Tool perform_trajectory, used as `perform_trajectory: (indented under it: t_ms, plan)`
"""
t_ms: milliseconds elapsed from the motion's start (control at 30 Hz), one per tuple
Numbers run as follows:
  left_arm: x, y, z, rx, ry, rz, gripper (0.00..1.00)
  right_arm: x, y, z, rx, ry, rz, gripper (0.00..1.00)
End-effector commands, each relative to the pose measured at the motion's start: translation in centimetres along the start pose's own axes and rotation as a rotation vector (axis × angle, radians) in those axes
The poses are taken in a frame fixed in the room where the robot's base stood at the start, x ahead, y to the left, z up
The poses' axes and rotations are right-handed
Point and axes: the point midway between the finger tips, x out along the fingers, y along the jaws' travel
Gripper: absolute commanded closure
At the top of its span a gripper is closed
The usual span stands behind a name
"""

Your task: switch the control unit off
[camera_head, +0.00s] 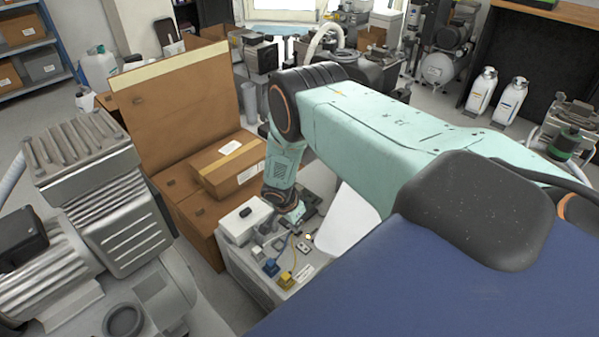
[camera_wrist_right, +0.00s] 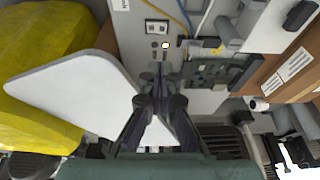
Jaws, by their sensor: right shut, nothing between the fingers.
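The control unit (camera_head: 240,272) is a grey box below my right arm in the head view, with blue, yellow and dark fittings on top. In the right wrist view its light grey panel (camera_wrist_right: 128,28) carries a rocker-like switch (camera_wrist_right: 157,27), a glowing orange lamp (camera_wrist_right: 166,45) and a small dark part beside the lamp. My right gripper (camera_wrist_right: 160,68) is shut and empty, its fingertips just below the lamp in that view; I cannot tell whether they touch the panel. In the head view the forearm largely hides this gripper (camera_head: 296,213). My left gripper is not seen.
A white plate (camera_wrist_right: 75,95) lies close left of the fingers, with a yellow object (camera_wrist_right: 40,45) beyond. Cardboard boxes (camera_head: 228,165) stand behind the unit. A large grey compressor (camera_head: 95,210) is at the left. Cables (camera_wrist_right: 183,15) run near the switch.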

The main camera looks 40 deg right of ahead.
Motion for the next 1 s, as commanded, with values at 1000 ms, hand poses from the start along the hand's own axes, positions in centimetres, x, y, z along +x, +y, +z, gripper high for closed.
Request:
perform_trajectory:
  t_ms: [1000]
  plan:
    - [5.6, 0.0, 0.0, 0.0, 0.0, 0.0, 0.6, 7.8, 0.1, 0.2, 0.007, -0.001, 0.0, 1.0]
